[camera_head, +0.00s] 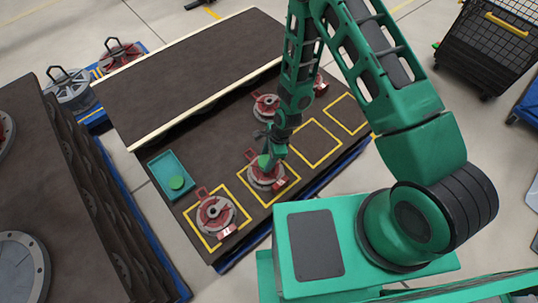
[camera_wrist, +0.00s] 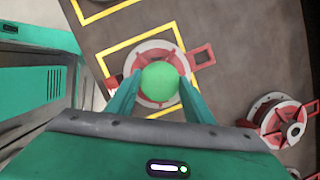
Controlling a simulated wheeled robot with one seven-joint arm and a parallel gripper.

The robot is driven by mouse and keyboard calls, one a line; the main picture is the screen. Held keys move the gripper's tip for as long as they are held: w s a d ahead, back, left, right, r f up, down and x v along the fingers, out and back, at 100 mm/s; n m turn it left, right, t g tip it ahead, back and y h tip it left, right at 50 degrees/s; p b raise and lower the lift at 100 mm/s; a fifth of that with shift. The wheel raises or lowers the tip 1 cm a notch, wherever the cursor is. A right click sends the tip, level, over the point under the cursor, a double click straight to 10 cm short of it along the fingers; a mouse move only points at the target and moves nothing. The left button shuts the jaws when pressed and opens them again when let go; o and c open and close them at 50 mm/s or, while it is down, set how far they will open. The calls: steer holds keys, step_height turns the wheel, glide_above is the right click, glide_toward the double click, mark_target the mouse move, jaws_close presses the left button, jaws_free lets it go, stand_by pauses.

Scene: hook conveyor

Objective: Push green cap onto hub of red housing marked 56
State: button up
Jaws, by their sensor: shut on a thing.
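My gripper (camera_wrist: 160,95) is shut on a green cap (camera_wrist: 160,82), one finger on each side of it. In the wrist view the cap covers the middle of a red and grey housing (camera_wrist: 147,55), so the hub is hidden. I cannot tell whether cap and hub touch. In the head view my gripper (camera_head: 267,158) is over the middle housing (camera_head: 265,178), which stands in a yellow square. Another red housing (camera_head: 215,212) with a bare hub stands in the front left square. The number 56 is not readable on any label.
A teal tray (camera_head: 160,166) with another green cap (camera_head: 176,183) lies at the left. A further red housing (camera_head: 266,105) stands behind my gripper; one also shows in the wrist view (camera_wrist: 282,120). The yellow square (camera_head: 316,143) to the right is empty. A raised brown surface (camera_head: 180,70) runs along the back.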

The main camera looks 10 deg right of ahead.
steer(key=shift+f, duration=1.3)
steer(key=o, duration=1.1)
steer(key=v, duration=1)
steer(key=shift+r, duration=0.35)
steer(key=shift+w+d, duration=0.1)
